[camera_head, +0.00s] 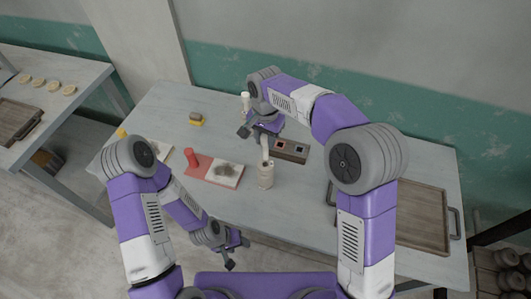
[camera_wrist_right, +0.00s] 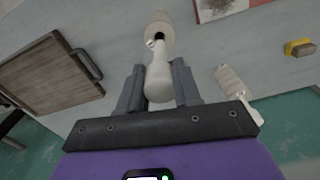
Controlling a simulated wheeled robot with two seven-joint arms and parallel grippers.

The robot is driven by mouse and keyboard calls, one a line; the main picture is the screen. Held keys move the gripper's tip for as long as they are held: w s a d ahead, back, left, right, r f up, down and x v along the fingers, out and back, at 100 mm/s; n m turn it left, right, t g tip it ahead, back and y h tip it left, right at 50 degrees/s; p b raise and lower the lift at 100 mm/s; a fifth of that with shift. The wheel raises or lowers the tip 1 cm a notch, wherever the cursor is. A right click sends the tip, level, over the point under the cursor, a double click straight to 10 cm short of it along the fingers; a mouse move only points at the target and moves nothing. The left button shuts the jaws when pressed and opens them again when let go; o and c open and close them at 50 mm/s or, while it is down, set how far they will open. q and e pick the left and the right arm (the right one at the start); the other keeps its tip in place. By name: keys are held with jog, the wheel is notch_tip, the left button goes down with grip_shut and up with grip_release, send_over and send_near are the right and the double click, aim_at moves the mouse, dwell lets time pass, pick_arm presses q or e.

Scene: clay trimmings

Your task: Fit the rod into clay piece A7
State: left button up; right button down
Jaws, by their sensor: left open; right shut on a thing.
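The rod (camera_wrist_right: 158,75) is pale and thick, narrowing toward its far end. My right gripper (camera_wrist_right: 158,88) is shut on it; in the head view this gripper (camera_head: 262,132) is above the table's middle, with the rod (camera_head: 265,147) hanging below. A cream cylindrical clay piece (camera_head: 265,177) stands upright directly under the rod. In the right wrist view the clay piece (camera_wrist_right: 160,24) shows a dark hole, and the rod's tip is at the hole's edge; I cannot tell whether it is inside. No A7 label is readable. My left gripper (camera_head: 232,248) is open and empty by the table's front edge.
A dark block (camera_head: 290,151) with two openings is behind the clay piece. A red mat (camera_head: 194,171) with a red cylinder and a speckled card lies left. A pale cylinder (camera_head: 245,102) and a yellow sponge-like block (camera_head: 196,119) stand behind. A wooden tray (camera_head: 423,215) lies right.

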aim_at(266, 159)
notch_tip(266, 159, down, 7)
jog(key=shift+r+b, duration=0.1)
jog(key=shift+b, duration=0.25)
jog(key=shift+f, duration=0.2)
jog(key=c, duration=0.8)
grip_release()
notch_tip(266, 159, up, 12)
jog(key=shift+r+p, duration=0.25)
jog(key=shift+p, duration=0.6)
